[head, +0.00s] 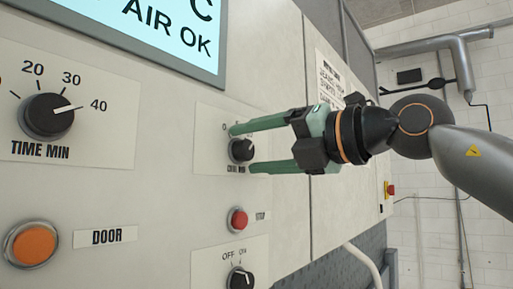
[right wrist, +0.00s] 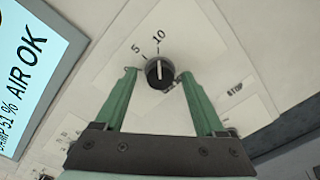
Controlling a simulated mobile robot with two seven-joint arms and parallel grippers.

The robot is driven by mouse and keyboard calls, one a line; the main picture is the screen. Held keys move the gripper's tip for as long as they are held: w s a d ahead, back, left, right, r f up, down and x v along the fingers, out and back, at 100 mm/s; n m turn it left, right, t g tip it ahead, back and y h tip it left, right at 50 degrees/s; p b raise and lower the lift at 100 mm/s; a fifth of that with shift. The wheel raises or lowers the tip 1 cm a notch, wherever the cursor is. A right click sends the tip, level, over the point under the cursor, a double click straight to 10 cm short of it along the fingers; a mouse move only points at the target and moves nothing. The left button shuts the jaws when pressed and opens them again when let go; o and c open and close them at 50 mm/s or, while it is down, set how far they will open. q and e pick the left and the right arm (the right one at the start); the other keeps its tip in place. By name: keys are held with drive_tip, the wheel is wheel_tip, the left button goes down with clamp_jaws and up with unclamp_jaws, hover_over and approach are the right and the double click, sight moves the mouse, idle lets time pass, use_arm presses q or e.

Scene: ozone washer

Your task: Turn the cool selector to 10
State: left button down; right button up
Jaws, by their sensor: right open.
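The cool selector is a small black round knob (head: 241,150) on a pale plate, labelled "COOL MIN" below. In the right wrist view the knob (right wrist: 159,73) has a white pointer line directed roughly up, near the tick by the "10" (right wrist: 157,33); the "5" (right wrist: 136,48) is to its left. My right gripper (head: 242,149) is open, its green fingers reaching to either side of the knob. In the right wrist view the fingertips (right wrist: 158,74) flank the knob with small gaps; contact is not visible. My left gripper is out of view.
The time knob (head: 48,116) is at left, the display (head: 165,25) above. An orange door button (head: 31,244), red stop button (head: 238,219) and off/on switch (head: 240,279) lie below. A pipe (head: 430,48) runs along the white wall at right.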

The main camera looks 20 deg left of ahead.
drive_tip(key=shift+d, duration=0.1)
drive_tip(key=shift+s+d, duration=0.1)
drive_tip(key=shift+d, duration=0.2)
drive_tip(key=b+v, duration=0.2)
drive_tip(key=v, duration=0.9)
drive_tip(key=shift+s+d+b, duration=0.15)
drive_tip(key=shift+d+b, duration=0.15)
drive_tip(key=shift+b, duration=0.1)
